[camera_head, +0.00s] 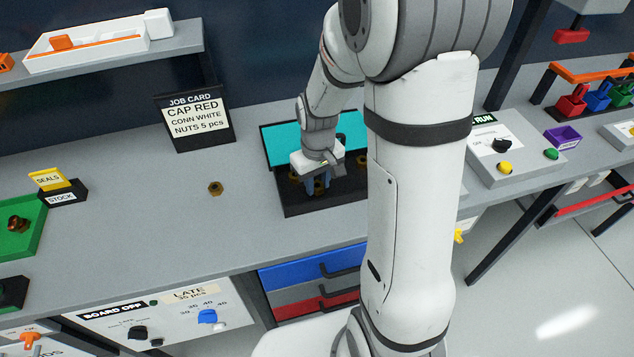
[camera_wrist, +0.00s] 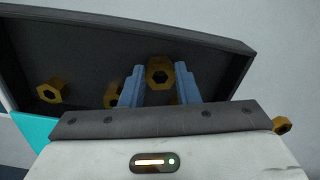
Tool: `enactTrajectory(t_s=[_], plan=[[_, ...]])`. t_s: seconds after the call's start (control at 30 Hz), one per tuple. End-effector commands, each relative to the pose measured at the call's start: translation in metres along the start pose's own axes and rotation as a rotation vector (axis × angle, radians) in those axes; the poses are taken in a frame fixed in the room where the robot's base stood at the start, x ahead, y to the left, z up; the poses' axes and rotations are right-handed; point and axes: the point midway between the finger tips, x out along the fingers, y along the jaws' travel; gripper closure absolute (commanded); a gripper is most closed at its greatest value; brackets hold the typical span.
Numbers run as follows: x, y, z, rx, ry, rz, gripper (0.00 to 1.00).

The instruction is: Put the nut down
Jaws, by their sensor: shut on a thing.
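My gripper (camera_head: 318,184) is over the dark tray (camera_head: 290,205) in the head view, pointing down. In the wrist view, my gripper's blue fingers (camera_wrist: 160,88) are shut on a brass nut (camera_wrist: 159,72) between their tips. Two other brass nuts, one at the left (camera_wrist: 50,91) and one beside the left finger (camera_wrist: 112,95), lie in the tray. Whether the held nut touches the tray floor cannot be told. Another nut (camera_head: 215,188) lies on the grey bench left of the tray; a nut (camera_wrist: 283,125) also shows outside the tray in the wrist view.
A teal panel (camera_head: 283,142) is at the tray's back. A green tray (camera_head: 30,222) and a seals sign (camera_head: 48,180) stand at left. The bench around the loose nut is clear.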

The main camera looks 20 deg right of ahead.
Motion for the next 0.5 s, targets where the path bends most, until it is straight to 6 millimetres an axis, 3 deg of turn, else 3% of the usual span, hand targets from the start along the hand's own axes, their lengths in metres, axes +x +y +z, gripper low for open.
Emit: enactTrajectory(t_s=[0.1, 0.47, 0.5], plan=[[0.0092, -0.0003, 0.0003, 0.000, -0.001, 0.000, 0.94], [0.0144, -0.0006, -0.0001, -0.001, 0.001, 0.000, 0.94], [0.0130, -0.0007, -0.0002, -0.001, 0.001, 0.000, 0.69]])
